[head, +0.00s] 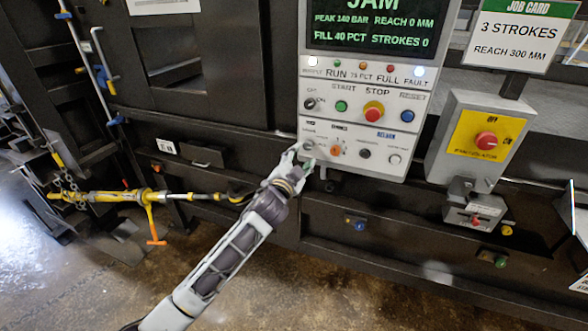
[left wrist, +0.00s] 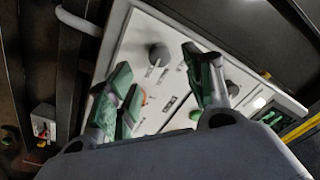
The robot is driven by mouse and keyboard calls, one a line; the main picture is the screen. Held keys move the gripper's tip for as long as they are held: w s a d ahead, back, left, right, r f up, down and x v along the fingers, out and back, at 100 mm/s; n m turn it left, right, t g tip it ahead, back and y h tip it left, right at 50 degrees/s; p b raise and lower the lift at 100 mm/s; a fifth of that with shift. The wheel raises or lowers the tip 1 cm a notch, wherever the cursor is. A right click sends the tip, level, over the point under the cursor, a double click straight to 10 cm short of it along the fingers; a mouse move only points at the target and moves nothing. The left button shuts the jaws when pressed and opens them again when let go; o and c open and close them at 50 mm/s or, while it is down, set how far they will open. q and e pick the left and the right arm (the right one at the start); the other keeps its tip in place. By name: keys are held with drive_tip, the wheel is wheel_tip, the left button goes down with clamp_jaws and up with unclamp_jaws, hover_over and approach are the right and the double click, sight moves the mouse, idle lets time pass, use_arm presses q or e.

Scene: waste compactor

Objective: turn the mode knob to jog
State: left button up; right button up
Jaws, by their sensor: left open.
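The white control panel (head: 350,172) carries a bottom row of small controls, and their labels are too small to read surely. A grey knob (head: 309,145) sits at the left end of that row, just above my left gripper (head: 304,164). I cannot tell for sure that it is the mode knob. My left gripper is open at the panel's lower left corner. In the left wrist view, its green-padded fingers (left wrist: 158,88) stand apart in front of the panel. A dark grey knob (left wrist: 159,54) shows beyond them. Contact cannot be told. My right gripper is not in view.
An orange control (head: 335,150) sits close right of the fingers, and a red stop button (head: 373,112) is above. The display (head: 370,25) reads JAM. A yellow isolator box (head: 485,135) stands right. A yellow tool (head: 120,196) is at left.

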use_arm(q)
drive_tip(key=shift+v, duration=2.7)
drive_tip(key=shift+d, duration=0.1)
